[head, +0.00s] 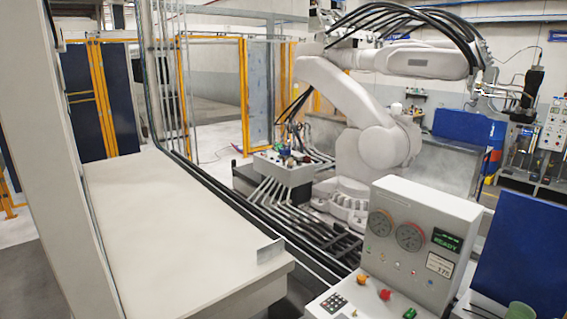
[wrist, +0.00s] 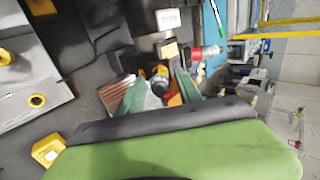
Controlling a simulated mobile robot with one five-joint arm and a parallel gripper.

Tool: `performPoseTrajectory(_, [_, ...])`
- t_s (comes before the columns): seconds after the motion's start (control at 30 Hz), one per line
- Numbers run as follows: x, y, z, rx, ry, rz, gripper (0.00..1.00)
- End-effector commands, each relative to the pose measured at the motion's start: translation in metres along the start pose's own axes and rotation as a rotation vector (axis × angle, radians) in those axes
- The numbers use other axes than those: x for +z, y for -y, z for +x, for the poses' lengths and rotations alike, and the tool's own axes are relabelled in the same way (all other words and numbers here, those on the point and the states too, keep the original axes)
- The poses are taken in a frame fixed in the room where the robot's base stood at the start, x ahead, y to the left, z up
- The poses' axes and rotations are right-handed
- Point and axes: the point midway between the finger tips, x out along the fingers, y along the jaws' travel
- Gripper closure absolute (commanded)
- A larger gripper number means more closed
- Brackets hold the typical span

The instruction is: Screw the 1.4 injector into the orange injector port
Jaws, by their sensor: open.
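In the wrist view my gripper (wrist: 158,92) points away from the camera, its two green fingers spread apart. A small yellow-and-dark part (wrist: 159,77) shows between and beyond the fingers; no grip on it is visible. A red cylindrical part with a pale end (wrist: 206,53) lies beyond the right finger. No 1.4 label is readable, so I cannot single out the injector. The gripper fingers are not seen in the head view.
In the head view a long pale bench (head: 170,220) is mostly bare, with a small metal plate (head: 270,250) near its corner. A control box with gauges (head: 420,240) stands at the right. A large white industrial arm (head: 370,140) stands behind, near yellow-framed fencing.

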Motion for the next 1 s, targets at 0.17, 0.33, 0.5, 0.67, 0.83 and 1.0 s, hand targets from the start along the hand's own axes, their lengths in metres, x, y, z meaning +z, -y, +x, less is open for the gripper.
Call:
performPoseTrajectory(0.17, [-0.0001, 0.0000, -0.0001, 0.000, 0.000, 0.000, 0.58])
performPoseTrajectory(0.33, [-0.0001, -0.0001, -0.0002, 0.000, 0.000, 0.000, 0.58])
performPoseTrajectory(0.5, [0.0000, -0.0001, -0.0002, 0.000, -0.001, -0.072, 0.58])
performPoseTrajectory(0.67, [0.0001, -0.0001, -0.0001, 0.000, -0.002, -0.388, 0.58])
performPoseTrajectory(0.83, [0.0001, -0.0001, -0.0001, 0.000, -0.004, -0.735, 0.58])
performPoseTrajectory(1.0, [0.0001, -0.0001, -0.0001, 0.000, -0.006, -1.001, 0.58])
